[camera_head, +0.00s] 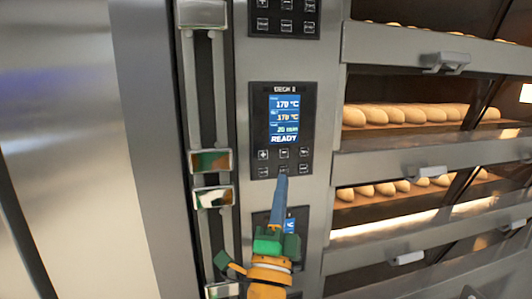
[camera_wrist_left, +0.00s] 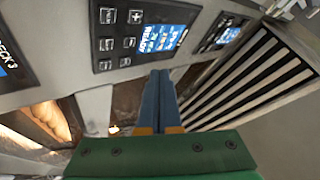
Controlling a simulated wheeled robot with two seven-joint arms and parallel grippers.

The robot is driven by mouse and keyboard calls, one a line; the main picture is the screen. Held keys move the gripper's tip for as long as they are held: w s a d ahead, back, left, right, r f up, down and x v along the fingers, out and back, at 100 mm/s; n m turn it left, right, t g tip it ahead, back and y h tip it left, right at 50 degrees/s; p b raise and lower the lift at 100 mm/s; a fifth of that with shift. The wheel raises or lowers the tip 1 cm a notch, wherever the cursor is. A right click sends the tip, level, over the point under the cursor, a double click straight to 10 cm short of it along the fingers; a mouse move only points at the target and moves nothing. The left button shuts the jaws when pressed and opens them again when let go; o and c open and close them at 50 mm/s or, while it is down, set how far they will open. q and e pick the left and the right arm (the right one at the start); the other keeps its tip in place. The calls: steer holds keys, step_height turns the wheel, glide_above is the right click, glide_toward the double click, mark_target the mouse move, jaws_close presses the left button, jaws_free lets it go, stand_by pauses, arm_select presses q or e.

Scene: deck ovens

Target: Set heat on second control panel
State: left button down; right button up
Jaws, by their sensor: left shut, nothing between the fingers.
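The second control panel (camera_head: 309,110) is black, labelled DECK 2, with a blue screen (camera_head: 284,118) reading 170 °C on two lines, 20 below them, and READY. Two rows of small buttons (camera_head: 284,153) lie under the screen. My left gripper (camera_head: 282,178) is shut and empty, its blue fingers pointing up at the lower button row and covering part of the middle button there. In the left wrist view the closed fingertips (camera_wrist_left: 160,73) show beside the edge of a panel with buttons (camera_wrist_left: 123,42). I cannot tell whether they touch it. My right gripper is not in view.
Another panel (camera_head: 286,28) is above and a third (camera_head: 262,222) below, partly hidden by my left gripper. A metal rail with clips (camera_head: 212,160) runs left of the panels. Deck doors with handles (camera_head: 446,62) and loaves (camera_head: 410,114) are at right.

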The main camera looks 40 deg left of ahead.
mark_target(263, 155)
arm_select(q)
steer(key=shift+n+y, duration=0.5)
steer(key=shift+y, duration=0.4)
steer(key=shift+w+a+r+b, duration=0.35)
steer(key=shift+w+a, duration=0.4)
steer(key=shift+a, duration=0.45)
steer(key=shift+w+a+r+b, duration=0.25)
steer(key=shift+w+a, duration=0.5)
steer(key=shift+a, duration=0.45)
steer(key=shift+w+a+r+b, duration=0.35)
steer(key=shift+w+a, duration=0.4)
steer(key=shift+a, duration=0.45)
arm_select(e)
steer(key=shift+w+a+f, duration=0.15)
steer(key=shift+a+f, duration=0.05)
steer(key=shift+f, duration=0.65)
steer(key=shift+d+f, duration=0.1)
arm_select(q)
steer(key=shift+w+a, duration=0.3)
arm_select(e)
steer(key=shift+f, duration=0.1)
